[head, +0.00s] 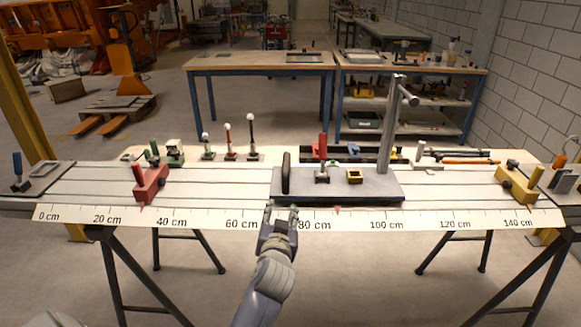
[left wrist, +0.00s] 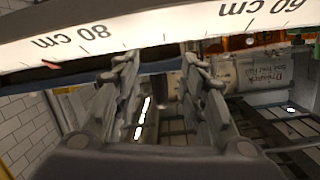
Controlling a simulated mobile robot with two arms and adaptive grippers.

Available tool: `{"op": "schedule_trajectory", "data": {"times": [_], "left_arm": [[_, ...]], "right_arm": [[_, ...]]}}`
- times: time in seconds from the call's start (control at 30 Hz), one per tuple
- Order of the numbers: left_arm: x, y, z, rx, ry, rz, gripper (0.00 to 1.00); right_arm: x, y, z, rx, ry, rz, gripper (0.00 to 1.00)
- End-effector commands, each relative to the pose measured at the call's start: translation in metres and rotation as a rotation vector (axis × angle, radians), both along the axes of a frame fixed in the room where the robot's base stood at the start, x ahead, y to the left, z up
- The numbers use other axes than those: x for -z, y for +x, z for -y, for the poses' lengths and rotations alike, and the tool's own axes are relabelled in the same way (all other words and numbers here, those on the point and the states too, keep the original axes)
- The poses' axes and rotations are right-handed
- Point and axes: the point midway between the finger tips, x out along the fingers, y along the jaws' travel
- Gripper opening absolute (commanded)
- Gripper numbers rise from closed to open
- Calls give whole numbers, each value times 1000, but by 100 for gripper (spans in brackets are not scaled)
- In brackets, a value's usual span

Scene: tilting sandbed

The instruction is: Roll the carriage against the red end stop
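The carriage (head: 300,191) is a grey slab on the rail table, from about 70 to 105 cm on the scale. It carries an upright dark handle (head: 286,174) at its left end and a tall grey post (head: 390,130) at its right. The red end stop (head: 150,184) stands at the left, near 30 cm, well apart from the carriage. My left gripper (head: 281,208) is at the scale's front edge near 70 cm, just in front of the carriage. My right gripper is not in view.
A yellow stop (head: 518,184) stands at the right end. A red-handled clamp (head: 322,160) and a yellow block (head: 354,176) sit on the carriage. The scale strip (head: 190,219) runs along the front. The rails between carriage and red stop look clear.

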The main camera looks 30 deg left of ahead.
Motion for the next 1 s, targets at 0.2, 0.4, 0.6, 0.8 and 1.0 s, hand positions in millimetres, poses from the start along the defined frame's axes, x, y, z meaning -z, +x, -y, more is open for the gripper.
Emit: {"op": "schedule_trajectory", "data": {"times": [0.2, 0.4, 0.6, 0.8, 1.0], "left_arm": [[-44, 31, -10, -14, 62, 142, 38], [-62, 45, -13, -12, 91, 197, 38], [-64, 66, -27, -12, 93, 197, 38], [-63, 97, -45, -11, 93, 197, 38], [-62, 121, -60, -11, 92, 197, 38]], "right_arm": [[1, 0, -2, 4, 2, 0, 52], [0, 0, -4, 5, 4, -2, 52], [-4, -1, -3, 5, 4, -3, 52], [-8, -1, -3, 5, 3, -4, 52], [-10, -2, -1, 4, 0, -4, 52]]}}
